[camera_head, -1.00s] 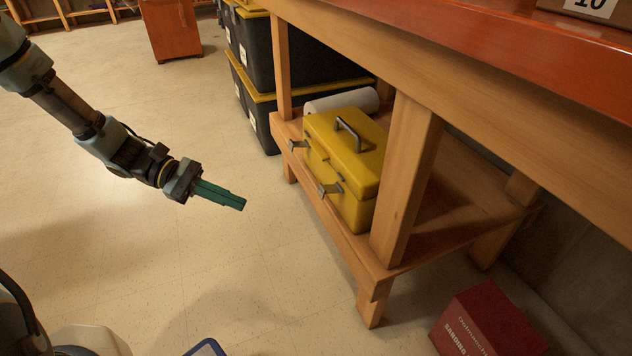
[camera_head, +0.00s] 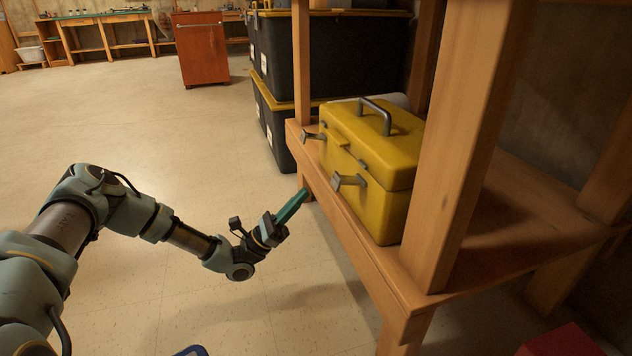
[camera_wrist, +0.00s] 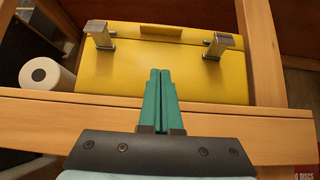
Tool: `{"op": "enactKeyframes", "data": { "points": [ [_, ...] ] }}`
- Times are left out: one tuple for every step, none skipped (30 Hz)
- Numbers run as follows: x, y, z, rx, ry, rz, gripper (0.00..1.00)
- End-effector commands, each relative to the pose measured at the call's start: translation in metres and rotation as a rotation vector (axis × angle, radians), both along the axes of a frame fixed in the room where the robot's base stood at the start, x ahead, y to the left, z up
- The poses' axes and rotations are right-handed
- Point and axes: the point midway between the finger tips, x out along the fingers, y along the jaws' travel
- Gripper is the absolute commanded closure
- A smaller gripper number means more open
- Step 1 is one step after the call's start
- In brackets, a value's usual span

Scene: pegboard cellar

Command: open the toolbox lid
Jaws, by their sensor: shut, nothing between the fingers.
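The yellow toolbox (camera_head: 378,205) stands on the lower wooden shelf, its lid (camera_head: 375,135) down. A dark handle (camera_head: 378,112) stands up on the lid. Two metal latches stick out from its front: the far latch (camera_head: 314,136) and the near latch (camera_head: 349,181). My gripper (camera_head: 303,194), with green fingers, is shut and empty in front of the shelf edge, lower than the latches and apart from the toolbox. In the wrist view the toolbox front (camera_wrist: 160,75) lies beyond the shut fingers (camera_wrist: 160,73), with the latches (camera_wrist: 98,30) and (camera_wrist: 222,42) either side.
A wooden post (camera_head: 458,150) stands right beside the toolbox. The shelf's front board (camera_head: 350,245) lies close to my gripper. A white paper roll (camera_wrist: 45,74) sits beside the toolbox. Black bins (camera_head: 335,55) stand behind. The floor at left is open.

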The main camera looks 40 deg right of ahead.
Motion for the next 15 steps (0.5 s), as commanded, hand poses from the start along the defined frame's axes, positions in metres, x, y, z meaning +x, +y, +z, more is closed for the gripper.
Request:
{"op": "enactKeyframes", "data": {
  "points": [
    [-0.002, -0.004, 0.004, -0.001, -0.002, -0.004, 1.00],
    [-0.004, -0.006, 0.007, -0.001, -0.003, -0.004, 1.00],
    [-0.005, -0.011, 0.011, 0.000, -0.004, -0.005, 1.00],
    [-0.007, -0.014, 0.014, -0.001, -0.005, -0.005, 1.00],
    [-0.008, -0.018, 0.018, -0.001, -0.006, -0.006, 1.00],
    [-0.011, -0.024, 0.024, 0.000, -0.006, -0.006, 1.00],
    [-0.013, -0.028, 0.028, 0.000, -0.007, -0.006, 1.00],
    [-0.014, -0.032, 0.032, 0.000, -0.006, -0.006, 1.00],
    [-0.016, -0.037, 0.038, -0.001, -0.006, -0.006, 1.00],
    [-0.018, -0.042, 0.043, 0.000, -0.006, -0.007, 1.00],
    [-0.020, -0.046, 0.047, 0.000, -0.007, -0.008, 1.00],
    [-0.021, -0.051, 0.052, 0.001, -0.007, -0.006, 1.00],
    [-0.023, -0.055, 0.057, 0.000, -0.008, -0.007, 1.00],
    [-0.025, -0.060, 0.061, 0.000, -0.006, -0.007, 1.00],
    [-0.027, -0.064, 0.067, -0.001, -0.007, -0.007, 1.00]
  ]
}}
